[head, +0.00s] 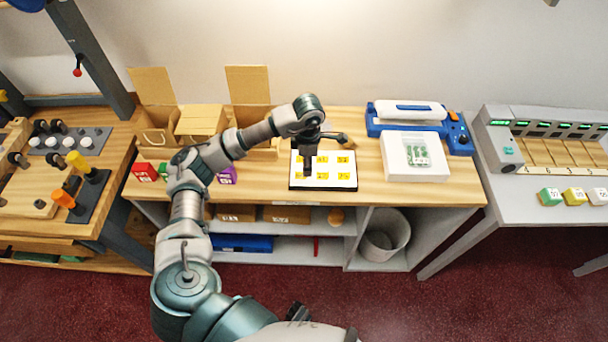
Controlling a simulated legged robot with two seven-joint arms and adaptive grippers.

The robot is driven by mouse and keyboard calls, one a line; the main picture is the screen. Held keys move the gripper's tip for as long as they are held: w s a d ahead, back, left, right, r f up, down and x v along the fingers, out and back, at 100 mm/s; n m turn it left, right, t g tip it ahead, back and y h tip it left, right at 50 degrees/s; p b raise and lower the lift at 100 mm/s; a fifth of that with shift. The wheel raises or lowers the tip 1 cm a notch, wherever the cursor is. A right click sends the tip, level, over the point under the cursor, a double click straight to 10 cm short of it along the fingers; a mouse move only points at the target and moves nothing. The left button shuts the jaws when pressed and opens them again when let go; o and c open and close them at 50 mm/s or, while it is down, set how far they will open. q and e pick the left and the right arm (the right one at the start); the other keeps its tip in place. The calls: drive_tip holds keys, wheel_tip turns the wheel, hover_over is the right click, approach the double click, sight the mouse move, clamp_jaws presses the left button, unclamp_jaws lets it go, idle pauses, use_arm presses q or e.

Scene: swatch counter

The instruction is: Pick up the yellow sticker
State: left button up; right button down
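A white sheet with a dark edge (333,184) lies on the wooden counter and carries several yellow stickers (343,160) in two rows, each with small dark marks. My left gripper (308,174) points down over the left part of this sheet. It hides part of the sheet and some of the stickers there. I cannot tell whether its fingertips touch the sheet, or whether they are apart or hold a sticker.
A blue and white machine (402,114) and a white box with a green label (414,157) stand right of the sheet. Cardboard boxes (202,121) and small coloured boxes (145,172) stand left, near my arm. Bare counter (373,178) lies between sheet and white box.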

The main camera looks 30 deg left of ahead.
sight(302, 174)
use_arm(q)
drive_tip(key=f, duration=0.4)
drive_tip(key=shift+w+a+f, duration=0.1)
drive_tip(key=shift+a+f, duration=0.25)
drive_tip(key=shift+f, duration=0.15)
drive_tip(key=shift+a, duration=0.25)
drive_tip(key=shift+d, duration=0.2)
drive_tip(key=c, duration=0.6)
drive_tip(key=shift+d+r, duration=0.1)
drive_tip(key=shift+d, duration=0.15)
drive_tip(key=shift+c, duration=0.8)
use_arm(e)
drive_tip(key=shift+w+a+r, duration=0.1)
drive_tip(key=shift+w, duration=0.1)
use_arm(q)
drive_tip(key=shift+a, duration=0.1)
use_arm(e)
drive_tip(key=shift+s, duration=0.1)
